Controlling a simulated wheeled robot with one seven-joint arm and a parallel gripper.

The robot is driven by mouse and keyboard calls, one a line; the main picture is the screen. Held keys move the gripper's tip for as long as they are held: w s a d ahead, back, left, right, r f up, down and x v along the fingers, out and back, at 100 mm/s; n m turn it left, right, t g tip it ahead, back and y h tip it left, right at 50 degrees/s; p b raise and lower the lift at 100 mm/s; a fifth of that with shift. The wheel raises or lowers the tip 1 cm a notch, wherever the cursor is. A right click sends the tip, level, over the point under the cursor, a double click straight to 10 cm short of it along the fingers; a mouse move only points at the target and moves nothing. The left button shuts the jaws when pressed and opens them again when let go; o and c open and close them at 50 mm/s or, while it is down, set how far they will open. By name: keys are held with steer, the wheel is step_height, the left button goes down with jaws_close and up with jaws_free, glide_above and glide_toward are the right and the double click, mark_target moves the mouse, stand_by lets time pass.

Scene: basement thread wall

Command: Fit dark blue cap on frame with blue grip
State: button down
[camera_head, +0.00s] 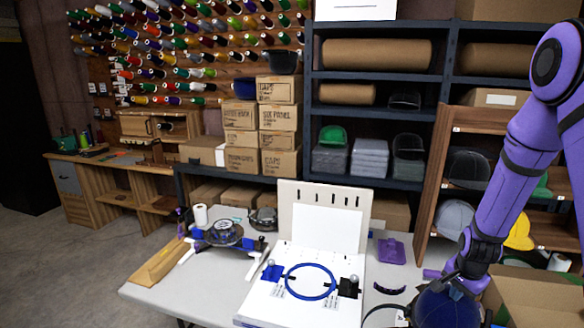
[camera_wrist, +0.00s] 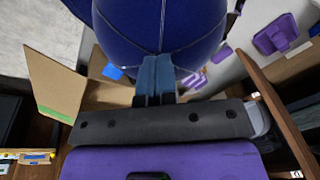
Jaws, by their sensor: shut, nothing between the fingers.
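The dark blue cap (camera_head: 445,306) is at the bottom right in the head view, directly below my wrist and partly cut off. In the wrist view the cap (camera_wrist: 160,22) fills the top, its rounded crown with seams facing the camera. My gripper (camera_wrist: 155,65) has its two fingers together with nothing between them, their tips overlapping the cap's edge in the picture; I cannot tell whether they touch it. A round frame with blue parts (camera_head: 223,233) stands on the table at left, apparently the frame with the blue grip. Its grip is too small to make out.
A white board with a blue hoop (camera_head: 310,282) lies mid-table before an upright white panel (camera_head: 325,222). A dark round frame (camera_head: 263,219) stands behind. A purple tray (camera_head: 391,250) lies right. An open cardboard box (camera_head: 535,296) and a wooden shelf (camera_head: 434,180) crowd my arm.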

steer(key=shift+f, duration=0.4)
steer(key=shift+s+a+r, duration=0.1)
steer(key=shift+s+r, duration=0.1)
steer(key=shift+r, duration=0.95)
steer(key=shift+s+r, duration=0.15)
steer(key=shift+r, duration=1.05)
steer(key=shift+s+a+r, duration=0.1)
steer(key=shift+s+r, duration=0.1)
steer(key=shift+r, duration=0.95)
steer(key=s+a+r+n+t, duration=0.1)
steer(key=s+a+r+n, duration=0.25)
steer(key=r, duration=0.65)
steer(key=s+a+r+n+t, duration=0.15)
steer(key=s+a+r, duration=0.25)
steer(key=r, duration=0.6)
steer(key=s+a+r+n, duration=0.2)
steer(key=s+r, duration=0.3)
steer(key=s, duration=0.4)
steer(key=s+a+r+n, duration=0.3)
steer(key=s+r+n, duration=0.2)
steer(key=s, duration=0.4)
steer(key=shift+s+a+r+t+y, duration=0.15)
steer(key=shift+r+t+y, duration=0.15)
steer(key=shift+t, duration=0.05)
